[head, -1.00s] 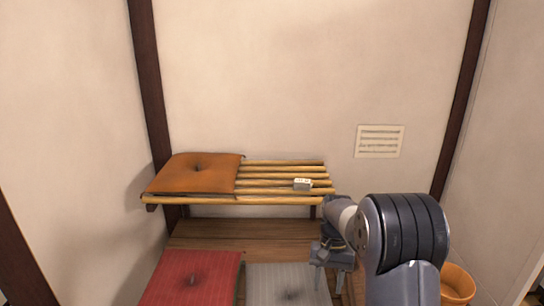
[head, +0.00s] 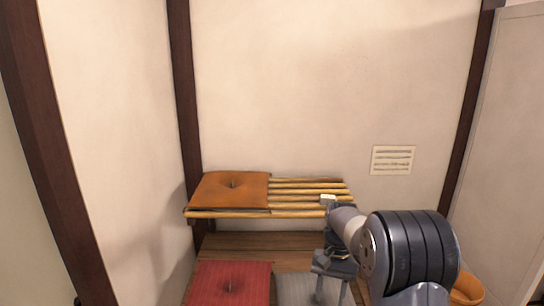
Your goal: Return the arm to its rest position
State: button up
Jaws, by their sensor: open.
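My gripper (head: 334,283) shows at the lower middle right of the head view, at the end of my folded grey arm. It points down, its fingers apart with nothing seen between them. It hangs in front of the slatted shelf and over or close to the right side of the grey cushion (head: 296,289); the exact gap cannot be told. My arm hides part of the shelf's right end and the floor behind it.
An orange cushion (head: 229,190) lies on the left of the slatted wooden shelf (head: 305,195). A red cushion (head: 230,283) lies below. An orange pot (head: 467,288) stands right of my arm. Dark posts flank the wall.

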jog(key=s+a+f+m, duration=0.1)
jog(key=s+f, duration=0.4)
jog(key=s, duration=0.4)
jog(key=shift+s+a+m+y, duration=0.15)
jog(key=shift+s+m+y, duration=0.15)
jog(key=shift+f, duration=0.1)
